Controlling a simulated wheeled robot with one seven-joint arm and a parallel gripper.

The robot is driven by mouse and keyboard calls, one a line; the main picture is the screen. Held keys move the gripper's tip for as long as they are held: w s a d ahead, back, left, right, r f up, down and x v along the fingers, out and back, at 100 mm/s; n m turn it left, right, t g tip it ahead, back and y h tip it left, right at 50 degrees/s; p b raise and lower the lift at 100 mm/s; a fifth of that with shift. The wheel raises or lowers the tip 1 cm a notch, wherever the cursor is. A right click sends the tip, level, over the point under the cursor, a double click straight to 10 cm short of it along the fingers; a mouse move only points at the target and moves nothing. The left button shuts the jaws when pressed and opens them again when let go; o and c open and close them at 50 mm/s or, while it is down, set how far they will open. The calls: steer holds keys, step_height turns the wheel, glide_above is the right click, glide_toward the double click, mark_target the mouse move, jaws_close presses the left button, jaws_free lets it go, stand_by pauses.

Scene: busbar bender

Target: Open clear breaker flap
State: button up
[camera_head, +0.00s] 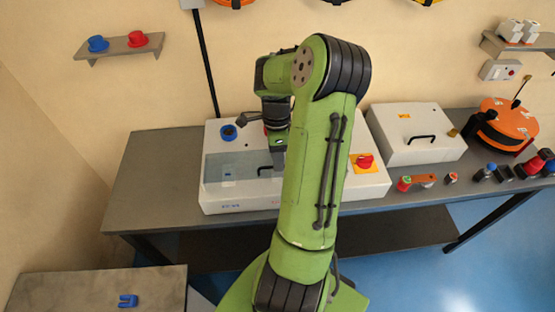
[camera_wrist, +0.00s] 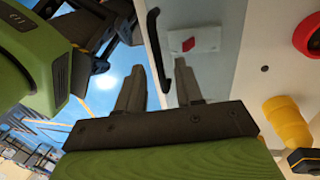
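The clear flap (camera_head: 232,168) is a see-through grey panel on the front left of the white machine box; it looks closed. In the wrist view the flap (camera_wrist: 218,70) lies to the right, with a white breaker with a red switch (camera_wrist: 188,44) behind it. A black bar handle (camera_wrist: 154,45) is on the flap; it also shows in the head view (camera_head: 264,171). My gripper (camera_wrist: 160,78) is open. Its two fingers point toward the handle, whose near end appears between them; I cannot tell any contact. In the head view my arm partly hides the box and gripper.
A red knob on a yellow plate (camera_head: 365,163) is right of the flap, and a blue ring (camera_head: 228,132) is behind it. A white case (camera_head: 415,135) and an orange reel (camera_head: 508,120) stand farther right. The grey bench (camera_head: 150,175) is clear at left.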

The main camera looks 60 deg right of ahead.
steer(key=shift+f, duration=0.3)
steer(key=shift+c, duration=0.3)
jaws_close()
stand_by(1.0)
